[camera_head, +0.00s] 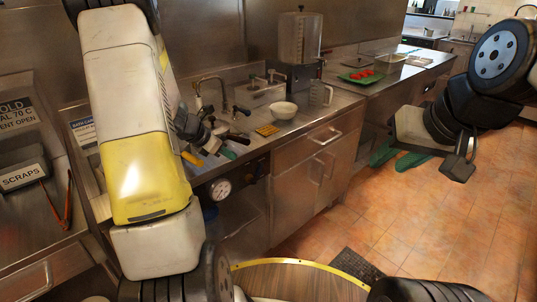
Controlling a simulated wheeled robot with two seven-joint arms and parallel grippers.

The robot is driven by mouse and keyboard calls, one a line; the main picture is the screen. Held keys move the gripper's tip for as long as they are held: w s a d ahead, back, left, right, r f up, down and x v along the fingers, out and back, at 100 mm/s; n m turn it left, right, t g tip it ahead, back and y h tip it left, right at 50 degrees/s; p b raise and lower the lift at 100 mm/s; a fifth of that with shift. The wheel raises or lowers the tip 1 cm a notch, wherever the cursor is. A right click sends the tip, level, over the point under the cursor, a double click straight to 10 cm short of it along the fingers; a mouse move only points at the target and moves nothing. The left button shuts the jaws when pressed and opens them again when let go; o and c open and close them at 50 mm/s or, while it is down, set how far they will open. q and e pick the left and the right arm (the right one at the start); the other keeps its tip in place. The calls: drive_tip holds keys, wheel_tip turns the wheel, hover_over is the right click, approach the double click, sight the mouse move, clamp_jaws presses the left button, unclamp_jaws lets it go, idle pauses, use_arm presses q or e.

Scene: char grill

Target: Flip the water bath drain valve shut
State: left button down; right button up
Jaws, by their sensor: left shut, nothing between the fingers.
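My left gripper (226,151) is shut and empty. It is small and partly hidden behind my white and yellow arm, at the front edge of the steel counter, above the round dial gauge (220,190). Small dark handles and a yellow piece (192,158) show around it. I cannot tell which of these is the drain valve lever, or whether the gripper touches it. The water bath is mostly hidden behind my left arm. My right gripper (402,158), with green fingers, hangs over the open floor at the right, away from the counter. Its opening is unclear.
A faucet (212,90), a white bowl (283,110), a clear jug (320,94) and a tall clear container (299,38) stand on the counter. A green tray (361,77) holds red food. A scraps bin (22,172) and red tongs (61,205) are at left. Tiled floor at right is clear.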

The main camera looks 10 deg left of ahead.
sight(259, 166)
use_arm(q)
drive_tip(key=shift+s, duration=0.1)
drive_tip(key=x, duration=1.3)
drive_tip(key=shift+w+d+r, duration=0.2)
drive_tip(key=shift+w+r, duration=0.1)
drive_tip(key=shift+r, duration=0.05)
drive_tip(key=shift+w+d+f, duration=0.15)
drive_tip(key=shift+w+d, duration=0.05)
drive_tip(key=shift+w, duration=0.1)
drive_tip(key=shift+w+d, duration=0.35)
drive_tip(key=shift+w, duration=0.1)
